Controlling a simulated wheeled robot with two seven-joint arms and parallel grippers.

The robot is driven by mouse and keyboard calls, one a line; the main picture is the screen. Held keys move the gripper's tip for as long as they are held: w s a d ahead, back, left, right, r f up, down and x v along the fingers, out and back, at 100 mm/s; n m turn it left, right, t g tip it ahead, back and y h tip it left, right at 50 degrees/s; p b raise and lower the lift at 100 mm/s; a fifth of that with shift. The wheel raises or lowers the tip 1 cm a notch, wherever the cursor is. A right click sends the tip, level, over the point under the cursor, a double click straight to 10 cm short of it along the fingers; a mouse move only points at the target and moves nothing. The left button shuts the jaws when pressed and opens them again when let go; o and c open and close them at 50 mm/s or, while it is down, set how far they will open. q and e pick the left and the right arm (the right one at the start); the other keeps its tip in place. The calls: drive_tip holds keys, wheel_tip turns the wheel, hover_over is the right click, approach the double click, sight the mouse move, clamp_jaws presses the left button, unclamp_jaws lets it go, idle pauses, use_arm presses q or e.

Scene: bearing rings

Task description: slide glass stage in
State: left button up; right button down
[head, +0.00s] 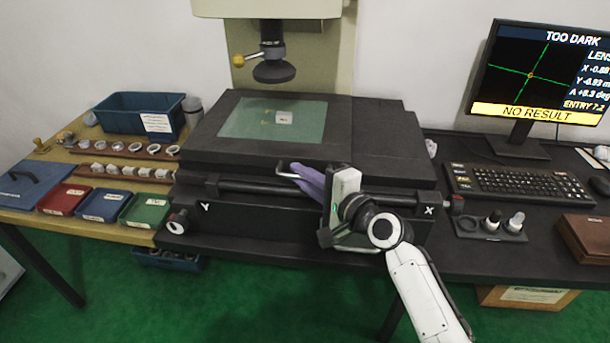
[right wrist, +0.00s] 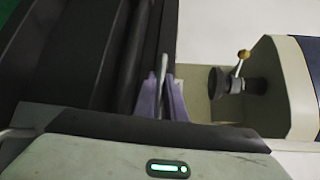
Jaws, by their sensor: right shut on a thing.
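The glass stage (head: 240,124) is a greenish pane set in a black stage block (head: 360,125) under the microscope-like optical head (head: 273,68). A small pale piece (head: 284,118) lies on the glass. A metal bar handle (head: 283,173) sticks out of the block's front edge. My right gripper (head: 300,176) has purple fingers and is shut on this handle. In the right wrist view the handle (right wrist: 162,70) runs between the two fingers (right wrist: 162,100). The fingers hide part of the handle. My left gripper is not in view.
The monitor (head: 540,72) shows "TOO DARK" and "NO RESULT". A keyboard (head: 515,183) and a dark tray of small parts (head: 490,228) are at right. At left are a blue bin (head: 125,112), rows of rings (head: 140,148), and red, blue and green trays (head: 145,210). The X and Y knobs (head: 177,220) flank the front.

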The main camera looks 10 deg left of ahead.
drive_tip(key=c, duration=2.2)
unclamp_jaws()
drive_tip(key=shift+r, duration=0.15)
drive_tip(key=shift+o, duration=0.4)
drive_tip(key=shift+a, duration=0.15)
drive_tip(key=v, duration=1)
drive_tip(key=shift+p, duration=0.35)
drive_tip(key=shift+s, duration=0.1)
